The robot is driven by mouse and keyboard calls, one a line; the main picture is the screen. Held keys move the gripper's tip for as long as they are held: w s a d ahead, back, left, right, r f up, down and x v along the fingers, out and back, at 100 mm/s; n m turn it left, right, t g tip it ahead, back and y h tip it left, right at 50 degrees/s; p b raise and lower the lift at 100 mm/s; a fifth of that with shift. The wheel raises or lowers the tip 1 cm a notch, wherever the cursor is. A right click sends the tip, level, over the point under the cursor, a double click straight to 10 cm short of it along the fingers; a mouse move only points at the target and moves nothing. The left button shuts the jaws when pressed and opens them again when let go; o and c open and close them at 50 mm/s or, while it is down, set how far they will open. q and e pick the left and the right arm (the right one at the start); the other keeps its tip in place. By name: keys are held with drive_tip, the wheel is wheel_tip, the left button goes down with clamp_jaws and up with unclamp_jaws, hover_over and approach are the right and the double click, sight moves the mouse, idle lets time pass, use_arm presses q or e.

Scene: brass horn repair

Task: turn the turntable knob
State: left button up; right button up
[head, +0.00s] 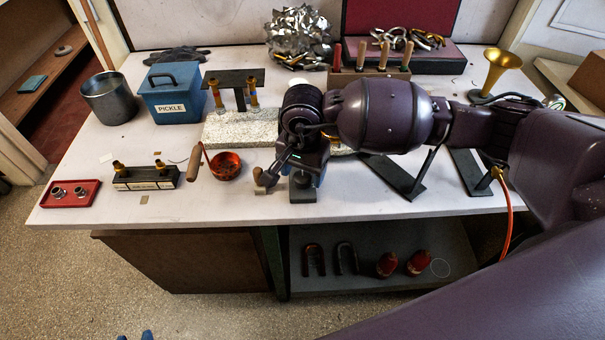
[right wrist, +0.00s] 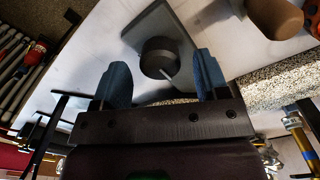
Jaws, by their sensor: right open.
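The turntable knob (right wrist: 158,58) is a dark round piece with a thin light pin at its side, on a flat grey plate (right wrist: 178,28) in the right wrist view. My right gripper (right wrist: 155,80) is open, with a blue finger on either side of the knob's near side, and gaps show between fingers and knob. In the head view my right gripper (head: 305,170) points down over the dark plate (head: 303,196) near the table's front edge; the knob is hidden there. Two blue tips at the bottom edge seem to be my left gripper (head: 135,337), mostly cut off.
A short wooden-handled tool (head: 265,180) lies close left of the plate, with a copper bowl (head: 226,167) beyond it. A pale speckled block (head: 228,130) is behind. Dark stands (head: 395,178) are to the right. The front left of the table has small blocks and a red tray (head: 70,200).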

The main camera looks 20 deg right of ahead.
drive_tip(key=shift+f, duration=0.75)
drive_tip(key=shift+c, duration=0.2)
drive_tip(key=c, duration=0.7)
drive_tip(key=shift+c, duration=1)
